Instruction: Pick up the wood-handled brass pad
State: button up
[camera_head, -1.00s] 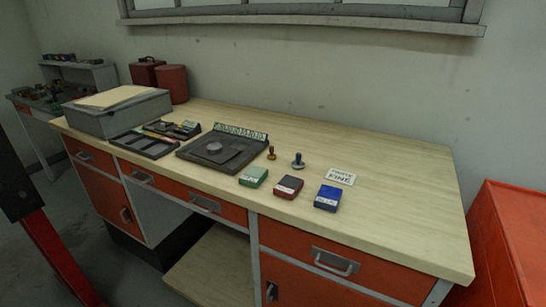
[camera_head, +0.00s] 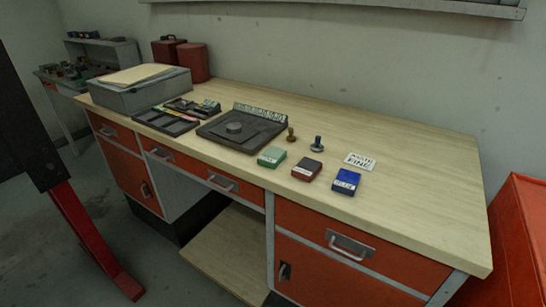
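A small stamp-like piece with a brown wooden-looking handle and a brass-coloured base (camera_head: 291,134) stands upright on the pale wooden desktop (camera_head: 400,140), right of a black tray. This looks like the wood-handled brass pad. A similar small piece with a dark handle and grey-blue base (camera_head: 317,144) stands just to its right, apart from it. My gripper is not in view.
Green (camera_head: 271,157), dark red (camera_head: 307,169) and blue (camera_head: 346,181) boxes lie in front. A lettered white card (camera_head: 360,161) lies to the right. The black tray (camera_head: 240,128) is left. A red cabinet (camera_head: 520,235) stands right; a red slanted leg (camera_head: 90,235) stands left.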

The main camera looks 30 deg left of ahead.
aim_at(290, 138)
jog(key=u, duration=0.85)
